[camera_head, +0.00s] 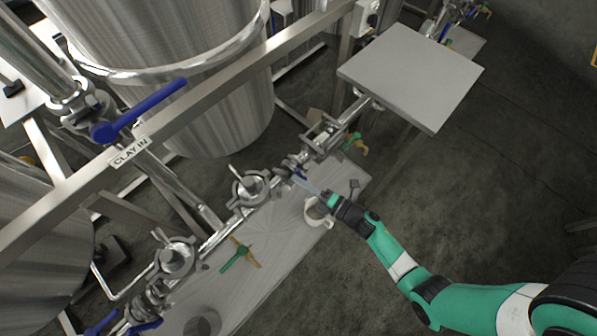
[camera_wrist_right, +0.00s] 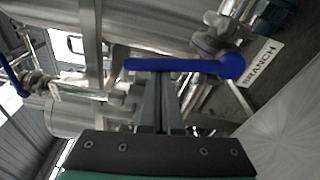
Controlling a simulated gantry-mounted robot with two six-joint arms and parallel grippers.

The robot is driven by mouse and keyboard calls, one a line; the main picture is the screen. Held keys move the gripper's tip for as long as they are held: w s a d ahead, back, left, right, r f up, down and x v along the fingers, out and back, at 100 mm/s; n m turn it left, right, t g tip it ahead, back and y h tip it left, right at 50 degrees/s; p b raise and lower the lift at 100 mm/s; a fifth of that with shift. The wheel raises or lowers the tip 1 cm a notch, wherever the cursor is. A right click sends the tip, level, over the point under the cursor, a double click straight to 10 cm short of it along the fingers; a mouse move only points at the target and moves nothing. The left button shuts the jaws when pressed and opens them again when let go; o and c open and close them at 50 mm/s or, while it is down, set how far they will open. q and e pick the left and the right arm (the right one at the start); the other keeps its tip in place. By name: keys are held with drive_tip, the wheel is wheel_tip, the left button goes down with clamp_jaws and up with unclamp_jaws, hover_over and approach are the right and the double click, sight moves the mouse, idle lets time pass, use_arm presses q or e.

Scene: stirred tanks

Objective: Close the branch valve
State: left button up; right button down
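The branch valve's blue lever handle (camera_wrist_right: 180,66) lies across the upper middle of the right wrist view. Its round pivot end is at the right, beside a label reading BRANCH (camera_wrist_right: 261,63). In the head view a small part of the blue handle (camera_head: 299,173) shows on the pipe run. My right gripper (camera_head: 304,182) reaches in from the lower right to this handle. In the wrist view its fingers (camera_wrist_right: 163,78) are together, with their tips at the handle's middle. I cannot tell whether they touch it. My left gripper is not in view.
Another large blue lever (camera_head: 140,110) sits above a CLAY IN label (camera_head: 130,152). A green-and-yellow handle (camera_head: 240,255) is over the grey bench (camera_head: 285,235). A flat grey platform (camera_head: 410,75) stands at the upper right. Steel tanks and frame rails fill the left.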

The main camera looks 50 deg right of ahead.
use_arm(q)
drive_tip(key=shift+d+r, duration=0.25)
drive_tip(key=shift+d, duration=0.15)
use_arm(e)
drive_tip(key=shift+d+r+m, duration=0.25)
drive_tip(key=shift+d+m, duration=0.05)
drive_tip(key=shift+d, duration=0.5)
